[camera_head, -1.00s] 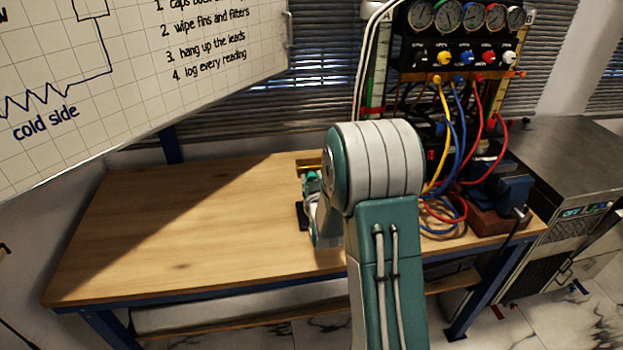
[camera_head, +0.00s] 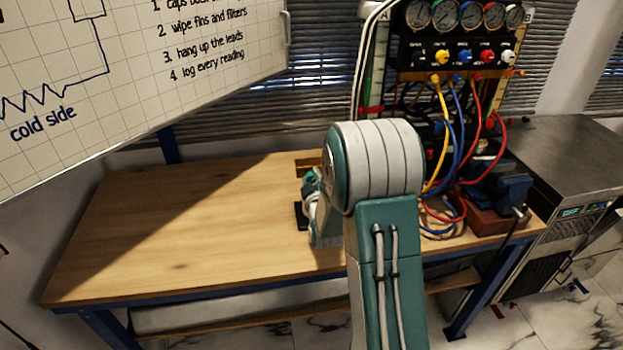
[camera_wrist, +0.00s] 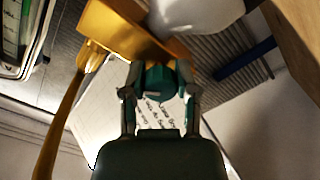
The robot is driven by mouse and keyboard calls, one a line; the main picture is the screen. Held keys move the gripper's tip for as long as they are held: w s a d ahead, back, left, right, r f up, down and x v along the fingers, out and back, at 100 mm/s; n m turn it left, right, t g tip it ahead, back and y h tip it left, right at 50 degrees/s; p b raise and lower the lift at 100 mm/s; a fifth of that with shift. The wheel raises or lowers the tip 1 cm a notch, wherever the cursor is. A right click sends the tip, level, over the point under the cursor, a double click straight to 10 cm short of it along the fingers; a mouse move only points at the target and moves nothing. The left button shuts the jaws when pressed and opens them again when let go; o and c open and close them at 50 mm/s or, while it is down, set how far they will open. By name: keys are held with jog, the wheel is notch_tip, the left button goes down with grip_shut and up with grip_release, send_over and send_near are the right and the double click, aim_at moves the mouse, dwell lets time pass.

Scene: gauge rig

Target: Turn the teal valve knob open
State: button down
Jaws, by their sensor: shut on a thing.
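The teal valve knob (camera_wrist: 156,82) sits between the two fingers of my gripper (camera_wrist: 160,72) in the wrist view. The fingers are closed on its two sides. The knob is on a brass-coloured valve body (camera_wrist: 118,30) just beyond the fingertips. In the head view a bit of the brass (camera_head: 308,160) shows behind my arm, above the bench. My wrist and gripper are mostly hidden there by my own arm, and the knob cannot be told apart from my teal parts.
The wooden bench top (camera_head: 180,220) is clear on the left. A gauge panel (camera_head: 462,50) with coloured hoses (camera_head: 443,140) stands at the back right. A blue vise (camera_head: 508,190) is at the right end. A whiteboard (camera_head: 140,60) hangs over the back left.

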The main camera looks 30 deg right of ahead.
jog(key=n, duration=0.5)
jog(key=shift+w+r+n, duration=0.1)
jog(key=shift+n, duration=0.2)
jog(key=n, duration=0.4)
jog(key=shift+a, duration=0.1)
jog(key=shift+n, duration=0.5)
jog(key=shift+f+n, duration=0.25)
jog(key=shift+n, duration=0.05)
jog(key=shift+c, duration=1.8)
grip_release()
jog(key=shift+r, duration=0.1)
